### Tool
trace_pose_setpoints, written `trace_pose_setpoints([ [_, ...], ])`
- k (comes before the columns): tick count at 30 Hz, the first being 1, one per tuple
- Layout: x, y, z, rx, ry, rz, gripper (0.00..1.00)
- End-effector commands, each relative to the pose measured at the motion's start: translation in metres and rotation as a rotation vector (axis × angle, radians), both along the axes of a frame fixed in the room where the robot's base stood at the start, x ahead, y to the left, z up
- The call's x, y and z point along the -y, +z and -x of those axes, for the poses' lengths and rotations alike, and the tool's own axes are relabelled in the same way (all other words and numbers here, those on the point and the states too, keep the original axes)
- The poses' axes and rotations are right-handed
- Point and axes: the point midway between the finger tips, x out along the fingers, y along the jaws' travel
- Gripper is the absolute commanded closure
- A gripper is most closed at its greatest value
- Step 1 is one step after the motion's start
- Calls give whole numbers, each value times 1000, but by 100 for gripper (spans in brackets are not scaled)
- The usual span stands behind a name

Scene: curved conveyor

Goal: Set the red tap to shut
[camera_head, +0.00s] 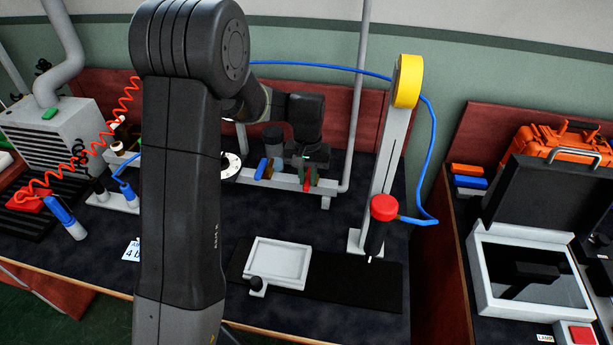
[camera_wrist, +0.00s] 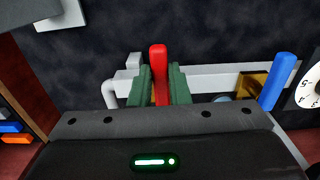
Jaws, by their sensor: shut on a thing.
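The red tap (camera_head: 306,184) is a narrow red lever on a grey pipe (camera_head: 287,182) at the back of the workbench. In the wrist view the red tap lever (camera_wrist: 158,62) stands between the green finger pads of my gripper (camera_wrist: 160,82), with its tip sticking out past them. My gripper (camera_head: 308,168) is shut on this lever. The pads and gripper body hide the lever's lower part and the valve, so its exact angle to the pipe is hard to judge.
A blue tap (camera_head: 262,168) stands on the same pipe and also shows in the wrist view (camera_wrist: 277,80). A white dial (camera_head: 230,165) is left of it. A grey post (camera_head: 385,160) with a yellow top stands to the right. A pale tray (camera_head: 277,262) lies in front.

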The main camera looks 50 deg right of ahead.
Motion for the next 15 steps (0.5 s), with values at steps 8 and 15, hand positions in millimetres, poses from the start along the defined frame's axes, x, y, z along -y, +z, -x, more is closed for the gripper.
trace_pose_setpoints([
  [8, 2, 2, 0, 1, 4, 5, 100],
  [15, 1, 1, 0, 0, 2, 4, 62],
])
